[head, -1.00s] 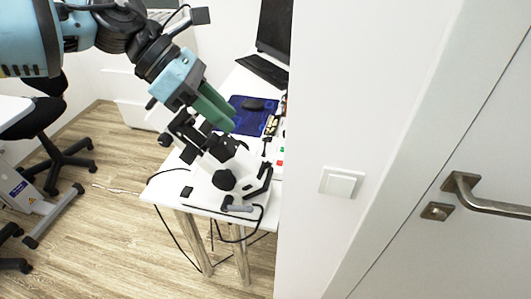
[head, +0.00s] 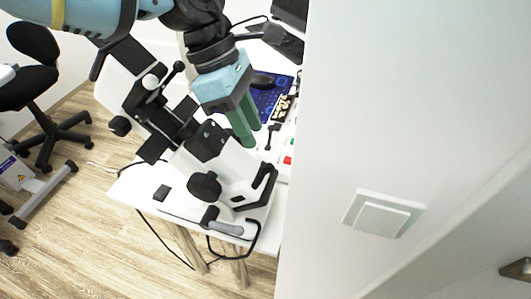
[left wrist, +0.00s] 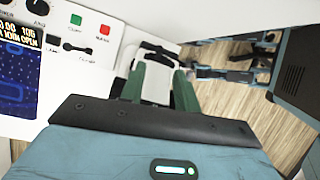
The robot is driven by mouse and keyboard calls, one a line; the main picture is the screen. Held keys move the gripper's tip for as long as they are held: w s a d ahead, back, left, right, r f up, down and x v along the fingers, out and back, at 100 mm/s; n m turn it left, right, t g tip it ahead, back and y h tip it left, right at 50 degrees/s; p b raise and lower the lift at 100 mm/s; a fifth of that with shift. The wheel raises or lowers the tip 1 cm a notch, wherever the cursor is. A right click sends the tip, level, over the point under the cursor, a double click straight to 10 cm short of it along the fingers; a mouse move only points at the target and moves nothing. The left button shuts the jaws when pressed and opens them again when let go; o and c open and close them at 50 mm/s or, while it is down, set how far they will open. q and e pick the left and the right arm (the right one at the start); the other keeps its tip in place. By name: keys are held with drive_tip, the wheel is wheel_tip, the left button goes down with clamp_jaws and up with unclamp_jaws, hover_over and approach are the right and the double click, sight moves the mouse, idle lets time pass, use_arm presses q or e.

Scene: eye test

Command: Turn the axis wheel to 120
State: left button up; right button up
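A white control panel (left wrist: 110,12) lies at the upper left in the left wrist view. It has a dark round knob (left wrist: 38,7), cut by the top edge, a green button (left wrist: 76,19) and a red button (left wrist: 104,28). I cannot tell for sure which part is the axis wheel; the print is too small. A white instrument with a black round knob (head: 204,186) stands on the white table (head: 150,190). My left gripper (head: 246,126) is above the table, behind the instrument. Its green fingers, also in the left wrist view (left wrist: 158,82), are apart with nothing gripped. My right gripper is out of view.
A white wall with a light switch (head: 383,214) stands close to the right of the table. A blue mat (head: 268,100) and a dark mouse (head: 263,81) lie farther back. An office chair (head: 40,90) stands at the left on the wood floor.

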sight(268, 163)
use_arm(q)
drive_tip(key=x, duration=0.7)
drive_tip(key=shift+d+f, duration=0.15)
drive_tip(key=shift+f, duration=0.05)
drive_tip(key=shift+c, duration=0.4)
clamp_jaws()
